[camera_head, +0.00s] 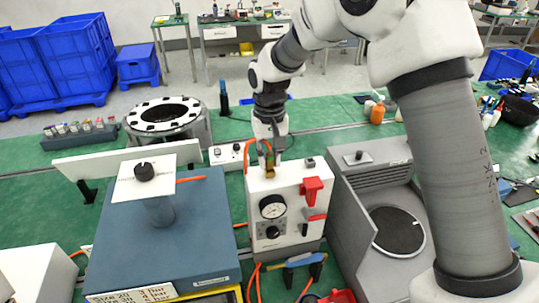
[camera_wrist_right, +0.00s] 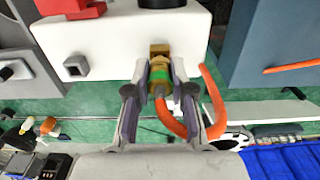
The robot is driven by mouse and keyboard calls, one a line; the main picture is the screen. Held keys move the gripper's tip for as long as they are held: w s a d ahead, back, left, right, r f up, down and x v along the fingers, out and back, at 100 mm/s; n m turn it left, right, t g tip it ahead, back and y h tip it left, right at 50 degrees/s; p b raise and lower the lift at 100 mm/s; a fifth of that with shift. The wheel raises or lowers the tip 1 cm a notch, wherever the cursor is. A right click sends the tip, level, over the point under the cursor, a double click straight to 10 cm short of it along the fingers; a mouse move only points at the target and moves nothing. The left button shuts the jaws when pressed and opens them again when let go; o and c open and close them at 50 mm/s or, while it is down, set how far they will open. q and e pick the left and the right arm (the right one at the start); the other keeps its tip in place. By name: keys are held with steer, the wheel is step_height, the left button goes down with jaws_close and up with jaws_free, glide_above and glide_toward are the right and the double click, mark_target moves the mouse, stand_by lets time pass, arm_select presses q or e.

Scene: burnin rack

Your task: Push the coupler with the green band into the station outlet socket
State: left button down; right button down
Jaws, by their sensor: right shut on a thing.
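The white station (camera_head: 288,190) has a gauge, a red lever and a black knob on its front. A brass fitting (camera_wrist_right: 160,52) stands at the station's edge; I take it to be the outlet socket. My right gripper (camera_head: 269,150) is above the station's top, and in the right wrist view (camera_wrist_right: 160,80) it is shut around the coupler. The coupler's green band (camera_wrist_right: 160,88) shows between the fingers, with an orange hose (camera_wrist_right: 208,95) trailing. Coupler and brass fitting are in line; the fingers hide whether the coupler is seated. My left gripper is out of view.
A blue-grey box with a white top plate (camera_head: 130,190) stands left of the station. A grey unit with a round plate (camera_head: 372,160) stands close on the right. A white power strip (camera_head: 226,154) lies behind. Orange hoses and a blue-handled tool (camera_head: 303,260) are in front.

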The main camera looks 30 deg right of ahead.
steer(key=shift+f, duration=0.15)
steer(key=shift+f, duration=0.2)
steer(key=c, duration=0.9)
jaws_free()
step_height(320, 180, up, 12)
steer(key=shift+f, duration=0.1)
steer(key=shift+w, duration=0.1)
